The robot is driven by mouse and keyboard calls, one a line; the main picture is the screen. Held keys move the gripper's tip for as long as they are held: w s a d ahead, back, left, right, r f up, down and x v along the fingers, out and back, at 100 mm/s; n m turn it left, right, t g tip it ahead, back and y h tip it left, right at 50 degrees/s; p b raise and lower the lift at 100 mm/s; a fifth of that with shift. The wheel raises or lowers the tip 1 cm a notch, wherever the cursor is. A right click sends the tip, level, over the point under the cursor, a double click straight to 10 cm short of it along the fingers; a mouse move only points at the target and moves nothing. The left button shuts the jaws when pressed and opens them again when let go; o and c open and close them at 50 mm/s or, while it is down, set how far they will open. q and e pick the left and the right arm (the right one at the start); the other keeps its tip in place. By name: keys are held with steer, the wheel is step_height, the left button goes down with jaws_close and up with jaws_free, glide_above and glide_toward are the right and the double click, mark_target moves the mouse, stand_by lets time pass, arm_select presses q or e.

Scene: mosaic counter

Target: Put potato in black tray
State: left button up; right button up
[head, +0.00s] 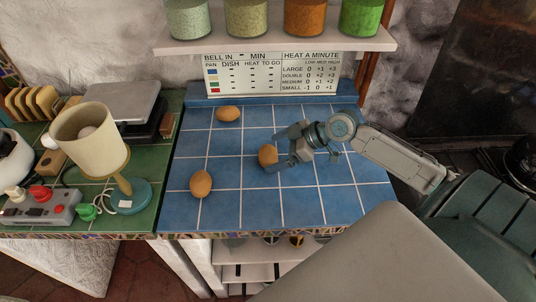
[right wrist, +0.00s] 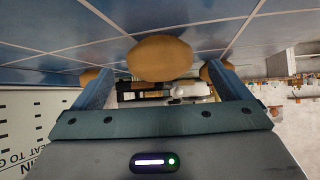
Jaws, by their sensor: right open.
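Three brown potatoes lie on the blue tiled counter (head: 255,200). One potato (head: 267,155) sits at the mouth of my right gripper (head: 276,153), which is open with a finger on either side of it. In the right wrist view this potato (right wrist: 160,59) shows centred between the two spread fingers, and I cannot tell whether they touch it. A second potato (head: 229,114) lies at the back and a third (head: 201,184) at the front left. I cannot clearly make out a black tray; a dark, flat item (head: 150,126) lies under a grey plate on the left. My left gripper is not in view.
The green tiled counter at left holds a lamp (head: 90,140), a grey box with red knobs (head: 40,204) and a toast rack (head: 32,103). A shelf (head: 275,46) with several jars hangs above the back. Blue tiles between the potatoes are clear.

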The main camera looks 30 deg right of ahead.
mark_target(274, 152)
steer(key=shift+p+x, duration=0.55)
steer(key=shift+x, duration=1.35)
steer(key=shift+s+d, duration=0.1)
steer(key=shift+c, duration=0.5)
steer(key=c, duration=1)
